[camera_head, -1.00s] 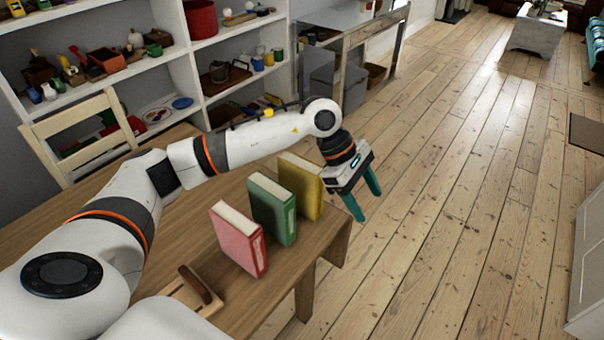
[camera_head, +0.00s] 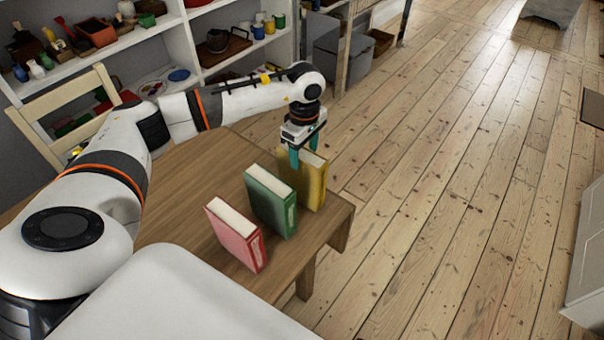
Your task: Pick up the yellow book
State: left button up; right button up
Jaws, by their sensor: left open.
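The yellow book (camera_head: 314,189) stands upright on the wooden table, near its far right corner. It is the rearmost of a row of three standing books. My left gripper (camera_head: 304,156) points down at the top of the yellow book, its teal fingers open. One finger shows on the near left side of the book's top, and the other shows at its far right side. Whether either finger touches the book I cannot tell. My right gripper is not in view.
A green book (camera_head: 271,203) and a red book (camera_head: 235,236) stand upright in front of the yellow one, with small gaps between. The wooden table (camera_head: 185,211) is bare to their left. A pale chair (camera_head: 66,108) and a white shelf (camera_head: 187,42) stand behind.

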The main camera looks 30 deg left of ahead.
aim_at(302, 177)
pick_arm(q)
jog(key=f, duration=0.2)
jog(key=f+p, duration=0.1)
jog(key=f, duration=0.1)
jog(key=shift+a, duration=0.3)
grip_shut()
